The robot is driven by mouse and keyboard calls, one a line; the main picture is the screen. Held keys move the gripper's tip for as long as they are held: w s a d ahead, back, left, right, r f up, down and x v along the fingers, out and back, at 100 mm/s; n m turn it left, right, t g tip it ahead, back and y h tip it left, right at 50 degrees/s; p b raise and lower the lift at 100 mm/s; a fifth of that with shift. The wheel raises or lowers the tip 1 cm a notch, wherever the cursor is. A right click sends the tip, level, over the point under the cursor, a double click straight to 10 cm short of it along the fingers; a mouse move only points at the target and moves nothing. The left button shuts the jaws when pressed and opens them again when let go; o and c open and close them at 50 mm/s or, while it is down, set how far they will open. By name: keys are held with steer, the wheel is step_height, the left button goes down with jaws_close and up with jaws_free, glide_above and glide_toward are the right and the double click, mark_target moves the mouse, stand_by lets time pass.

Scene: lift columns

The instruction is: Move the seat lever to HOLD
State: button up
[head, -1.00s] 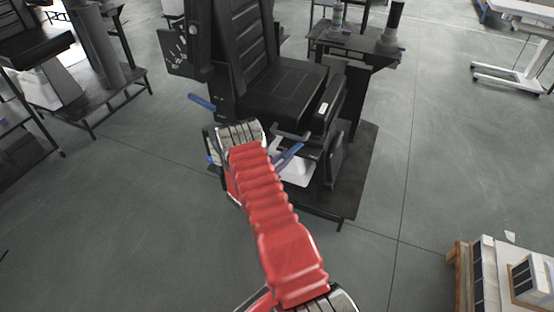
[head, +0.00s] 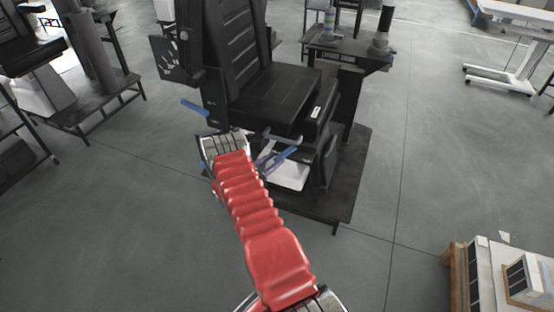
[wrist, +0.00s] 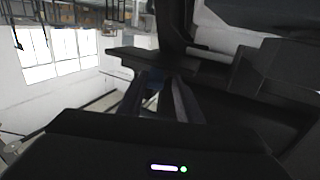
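A black seat (head: 275,92) stands on a dark platform in the head view. Another blue handle (head: 194,107) is at the seat's left side. No HOLD mark is readable.
The platform (head: 352,185) edges the seat's right side. A dark side table (head: 345,50) with a bottle stands behind. A wooden crate with boxes (head: 490,275) is at the lower right. Open grey floor lies left and right of my arm.

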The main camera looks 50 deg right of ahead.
steer(key=shift+w, duration=0.1)
steer(key=shift+a, duration=0.45)
steer(key=a, duration=1.3)
steer(key=shift+w, duration=0.25)
